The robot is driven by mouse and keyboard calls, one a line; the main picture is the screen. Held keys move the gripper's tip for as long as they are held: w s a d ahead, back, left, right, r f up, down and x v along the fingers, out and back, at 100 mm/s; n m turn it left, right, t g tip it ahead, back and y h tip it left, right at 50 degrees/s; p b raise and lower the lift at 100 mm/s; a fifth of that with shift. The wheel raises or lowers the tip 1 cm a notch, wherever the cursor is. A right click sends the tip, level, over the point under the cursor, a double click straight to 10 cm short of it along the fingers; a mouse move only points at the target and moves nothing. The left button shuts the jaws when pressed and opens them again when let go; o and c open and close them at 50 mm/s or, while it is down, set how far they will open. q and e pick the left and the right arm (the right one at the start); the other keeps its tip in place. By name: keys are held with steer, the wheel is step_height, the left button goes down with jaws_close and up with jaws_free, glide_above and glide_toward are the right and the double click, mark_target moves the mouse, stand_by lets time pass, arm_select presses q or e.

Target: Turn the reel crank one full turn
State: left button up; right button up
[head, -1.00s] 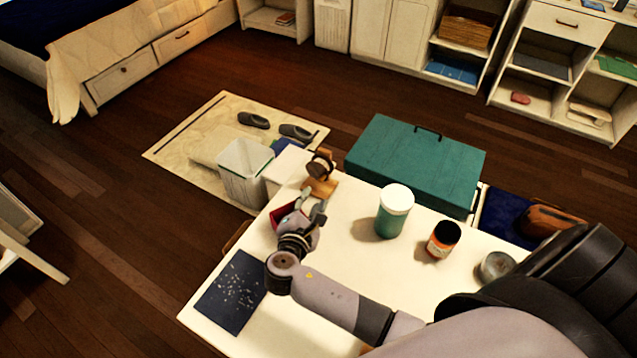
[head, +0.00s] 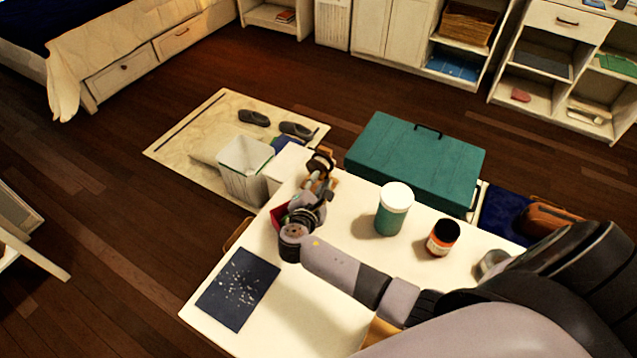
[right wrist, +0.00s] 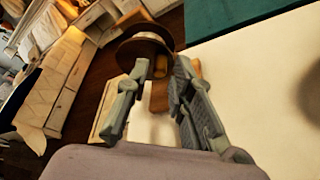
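The reel (head: 320,163), a dark round spool on a small wooden stand, is at the far left corner of the white table. My right gripper (head: 320,183) is right at the reel, on its near side, and covers much of the stand. In the right wrist view the reel (right wrist: 143,47) shows as a brown disc just beyond the fingertips. The right gripper (right wrist: 161,68) is open there, with a gap between its fingers. A small brown knob-like part shows in that gap; I cannot tell whether the fingers touch it. My left gripper is not in view.
On the white table (head: 310,310) are a green jar with a white lid (head: 393,212), an orange jar with a black lid (head: 443,237) and a dark speckled mat (head: 238,290). A red box (head: 281,215) is partly behind my arm. A teal case (head: 415,160) stands beyond the table.

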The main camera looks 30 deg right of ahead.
jaws_close()
steer(key=shift+r+p, duration=0.25)
steer(key=shift+p, duration=0.4)
steer(key=n+p, duration=0.1)
steer(key=p, duration=0.1)
steer(key=r+n+g+p, duration=0.1)
steer(key=p, duration=0.1)
steer(key=shift+w+a+n+g+h, duration=0.2)
steer(key=shift+n+g+h, duration=0.1)
steer(key=shift+n, duration=0.1)
steer(key=shift+w+a+r+n+g+p, duration=0.1)
steer(key=shift+n+g+p, duration=0.25)
steer(key=shift+n+p, duration=0.25)
steer(key=shift+w+n+g+p, duration=0.1)
steer(key=shift+n+g+p, duration=0.3)
steer(key=shift+p, duration=0.35)
